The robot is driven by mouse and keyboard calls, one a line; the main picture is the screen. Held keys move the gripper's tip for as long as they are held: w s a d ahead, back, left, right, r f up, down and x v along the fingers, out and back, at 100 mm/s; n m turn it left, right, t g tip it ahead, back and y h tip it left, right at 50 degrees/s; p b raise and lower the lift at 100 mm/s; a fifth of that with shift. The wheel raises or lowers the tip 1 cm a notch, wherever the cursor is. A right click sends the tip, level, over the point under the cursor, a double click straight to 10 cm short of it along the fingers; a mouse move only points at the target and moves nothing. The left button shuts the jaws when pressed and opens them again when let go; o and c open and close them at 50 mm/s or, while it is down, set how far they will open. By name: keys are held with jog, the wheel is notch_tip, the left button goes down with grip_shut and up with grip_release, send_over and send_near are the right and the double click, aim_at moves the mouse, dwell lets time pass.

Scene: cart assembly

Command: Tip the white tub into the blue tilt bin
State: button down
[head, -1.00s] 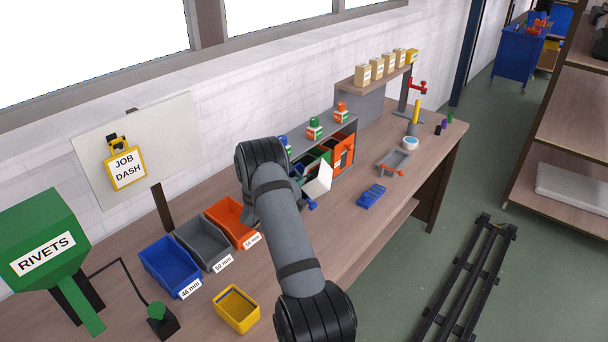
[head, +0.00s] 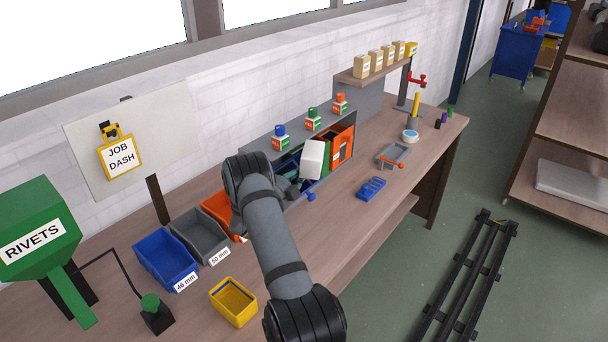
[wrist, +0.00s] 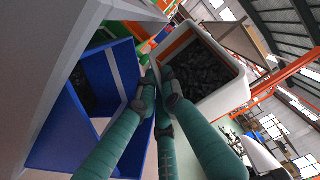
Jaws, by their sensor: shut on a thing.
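The white tub (head: 313,160) is held up tilted in front of the grey rack of bins in the head view. In the wrist view the tub (wrist: 236,88) is at upper right, its mouth showing many small dark pieces inside. My gripper (wrist: 160,88) is shut on the tub's near rim. The blue tilt bin (wrist: 60,128) is at left in the wrist view, close beside the fingers, with dark contents partly visible. In the head view my arm and the tub hide most of the blue bin and the fingers.
Green and orange tilt bins (head: 342,146) stand beside it in the rack, with small labelled bottles (head: 313,119) on top. Blue (head: 160,262) and grey (head: 198,238) open bins and a yellow tub (head: 233,302) sit on the bench at left. A blue block (head: 371,189) lies at right.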

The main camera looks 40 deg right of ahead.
jog(key=shift+n+b, duration=0.65)
jog(key=shift+n, duration=0.15)
jog(key=shift+r+h, duration=0.1)
jog(key=shift+h, duration=0.2)
dwell(1.0)
